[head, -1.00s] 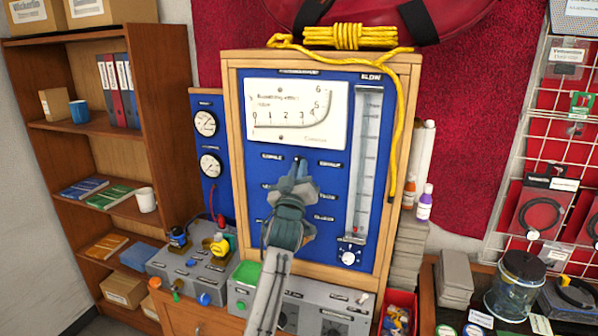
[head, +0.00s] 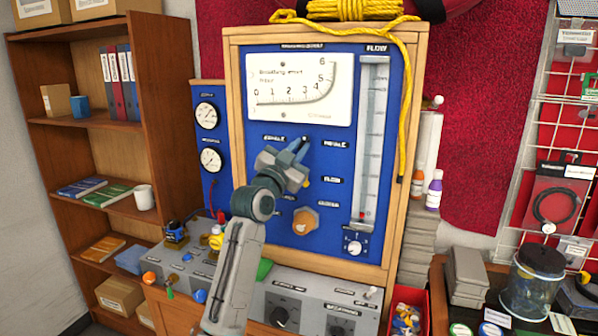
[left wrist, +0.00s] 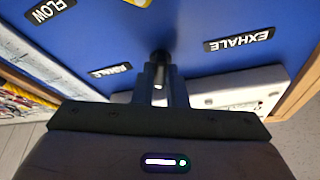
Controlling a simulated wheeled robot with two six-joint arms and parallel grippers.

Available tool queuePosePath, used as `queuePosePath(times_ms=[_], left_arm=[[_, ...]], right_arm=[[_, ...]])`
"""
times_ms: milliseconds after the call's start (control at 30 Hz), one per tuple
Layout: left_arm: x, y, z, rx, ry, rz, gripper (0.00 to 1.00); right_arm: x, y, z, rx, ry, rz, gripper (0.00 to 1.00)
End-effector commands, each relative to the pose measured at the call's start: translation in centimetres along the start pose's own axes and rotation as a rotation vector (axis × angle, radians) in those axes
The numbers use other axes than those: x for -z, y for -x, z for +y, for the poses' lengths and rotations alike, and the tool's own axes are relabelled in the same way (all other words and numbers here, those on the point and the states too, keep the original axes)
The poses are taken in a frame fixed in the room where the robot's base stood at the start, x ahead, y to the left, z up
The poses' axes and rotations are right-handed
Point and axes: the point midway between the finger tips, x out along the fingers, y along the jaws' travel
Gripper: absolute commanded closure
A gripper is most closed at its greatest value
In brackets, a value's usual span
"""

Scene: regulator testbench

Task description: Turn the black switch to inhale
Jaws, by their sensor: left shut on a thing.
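My left gripper (head: 297,150) is at the blue test panel (head: 265,185), between the EXHALE label (head: 282,139) and the INHALE label (head: 335,143). Its narrow fingers are shut on the black switch. In the left wrist view the round dark end of the black switch (left wrist: 160,56) shows just beyond the fingers (left wrist: 158,85). The EXHALE label (left wrist: 239,40) lies to the right there, and the partly blurred INHALE label (left wrist: 110,71) to the left. In the head view the gripper hides most of the switch, so its pointing direction cannot be told. My right gripper is not in view.
An orange knob (head: 305,221) sits on the panel below the gripper. A clear flow tube (head: 371,140) stands at the panel's right. A yellow rope (head: 408,110) hangs over the wooden frame (head: 402,210). A grey console (head: 305,290) with knobs lies below.

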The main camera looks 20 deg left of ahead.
Motion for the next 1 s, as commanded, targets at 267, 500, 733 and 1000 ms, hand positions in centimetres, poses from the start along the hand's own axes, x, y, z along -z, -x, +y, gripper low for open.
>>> queuePosePath(times_ms=[267,500,733,1000], left_arm=[[-0.1,0.1,-0.2,-0.075,-0.19,0.003,1.0],[0.0,0.0,-0.4,-0.115,-0.287,0.001,1.0],[0.2,-0.1,-0.5,-0.131,-0.324,0.001,1.0],[0.2,-0.1,-0.5,-0.133,-0.33,0.0,1.0]], right_arm=[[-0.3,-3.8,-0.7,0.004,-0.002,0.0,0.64],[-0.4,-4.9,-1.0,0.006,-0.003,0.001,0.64],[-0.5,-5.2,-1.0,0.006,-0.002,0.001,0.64],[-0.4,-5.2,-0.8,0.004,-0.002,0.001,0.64]])
